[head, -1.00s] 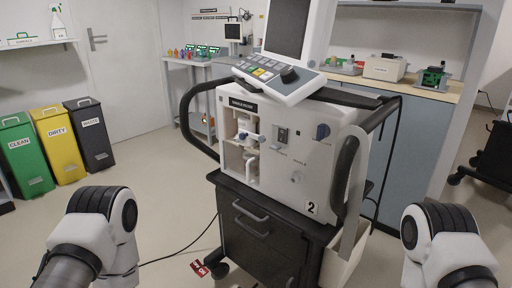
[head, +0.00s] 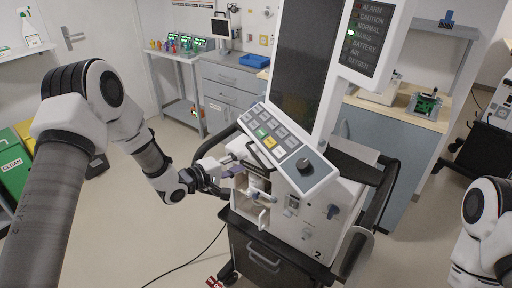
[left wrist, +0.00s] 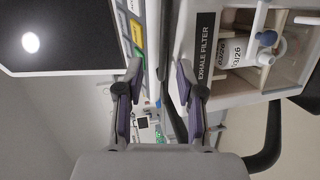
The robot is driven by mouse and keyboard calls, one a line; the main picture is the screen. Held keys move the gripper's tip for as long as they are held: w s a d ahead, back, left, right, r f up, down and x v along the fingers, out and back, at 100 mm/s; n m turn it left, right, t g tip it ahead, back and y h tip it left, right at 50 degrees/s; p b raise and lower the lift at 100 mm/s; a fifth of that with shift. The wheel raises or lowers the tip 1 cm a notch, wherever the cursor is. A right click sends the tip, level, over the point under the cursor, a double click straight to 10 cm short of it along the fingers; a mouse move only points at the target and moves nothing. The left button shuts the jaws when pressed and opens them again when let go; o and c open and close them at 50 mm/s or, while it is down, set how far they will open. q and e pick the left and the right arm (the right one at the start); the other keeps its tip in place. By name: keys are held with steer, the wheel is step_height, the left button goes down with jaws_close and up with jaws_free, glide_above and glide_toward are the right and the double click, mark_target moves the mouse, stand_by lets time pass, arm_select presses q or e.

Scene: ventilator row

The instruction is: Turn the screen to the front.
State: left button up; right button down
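The ventilator's screen (head: 305,62) is a tall dark panel in a white frame above the white ventilator body (head: 318,208). Its keypad panel (head: 280,145) with a black knob slopes below it, angled toward the left front. In the left wrist view the screen (left wrist: 62,30) and the keypad (left wrist: 137,35) show at the upper left. My left gripper (head: 230,172) is at the left side of the ventilator, near the keypad's left edge. Its two fingers (left wrist: 160,85) are apart with a gap between them; contact cannot be told. My right gripper is out of view; only my right arm shows.
An indicator panel (head: 364,40) is attached right of the screen. Dark curved handles (head: 375,205) flank the ventilator, which stands on a dark drawer cart (head: 262,255). A cable (head: 200,255) lies on the floor. A counter (head: 395,105) stands behind.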

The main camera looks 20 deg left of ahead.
arm_select(q)
steer(key=p+x, duration=0.1)
steer(key=x, duration=0.5)
steer(key=shift+w+f, duration=0.3)
steer(key=shift+f, duration=0.1)
jaws_close()
